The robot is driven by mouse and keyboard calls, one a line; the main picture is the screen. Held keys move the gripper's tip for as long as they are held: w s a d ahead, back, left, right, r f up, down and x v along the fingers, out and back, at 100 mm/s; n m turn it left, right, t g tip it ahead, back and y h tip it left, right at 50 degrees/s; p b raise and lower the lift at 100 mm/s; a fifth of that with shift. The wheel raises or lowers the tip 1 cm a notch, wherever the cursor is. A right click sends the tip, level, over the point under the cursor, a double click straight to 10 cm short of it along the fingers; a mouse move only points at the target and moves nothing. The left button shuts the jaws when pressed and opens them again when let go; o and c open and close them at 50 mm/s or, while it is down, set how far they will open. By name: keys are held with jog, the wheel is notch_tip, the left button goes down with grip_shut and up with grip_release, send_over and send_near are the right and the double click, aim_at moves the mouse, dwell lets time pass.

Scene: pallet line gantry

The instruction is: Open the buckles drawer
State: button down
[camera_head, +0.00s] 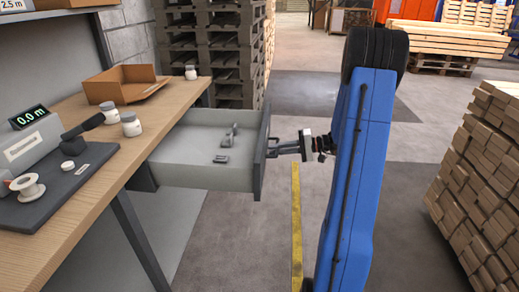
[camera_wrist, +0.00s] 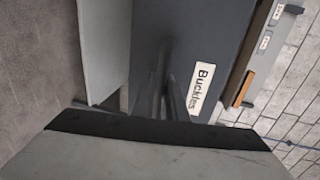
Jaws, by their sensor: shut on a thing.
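The buckles drawer (camera_head: 185,172) is grey with a dark front panel (camera_head: 260,165). It stands pulled out from under the wooden workbench, and its inside shows in the head view. A few small grey metal pieces (camera_head: 221,159) lie on its floor. My gripper (camera_head: 275,150) is at the outer side of the front panel, shut on the drawer's handle; the handle itself is mostly hidden by the fingers. In the wrist view, the dark front (camera_wrist: 222,40) carries a white "Buckles" label (camera_wrist: 202,88), with my gripper's fingers (camera_wrist: 165,85) beside it.
The workbench (camera_head: 100,190) holds a device with a "0.0 m" display (camera_head: 28,117), white jars (camera_head: 131,124), a spool (camera_head: 28,187) and a cardboard tray (camera_head: 125,84). Stacked pallets (camera_head: 222,50) stand behind the drawer. A wood stack (camera_head: 485,185) stands at right. Floor (camera_head: 300,95) beyond is clear.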

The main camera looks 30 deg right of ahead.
jog(key=shift+f+v, duration=0.25)
jog(key=shift+v, duration=1)
jog(key=shift+f+v, duration=0.25)
jog(key=shift+v, duration=1)
jog(key=shift+d, duration=0.1)
jog(key=c, duration=1.8)
grip_release()
jog(key=shift+o, duration=0.2)
jog(key=shift+d, duration=0.1)
jog(key=v, duration=1.7)
jog(key=shift+s, duration=0.15)
jog(key=shift+d+f, duration=0.1)
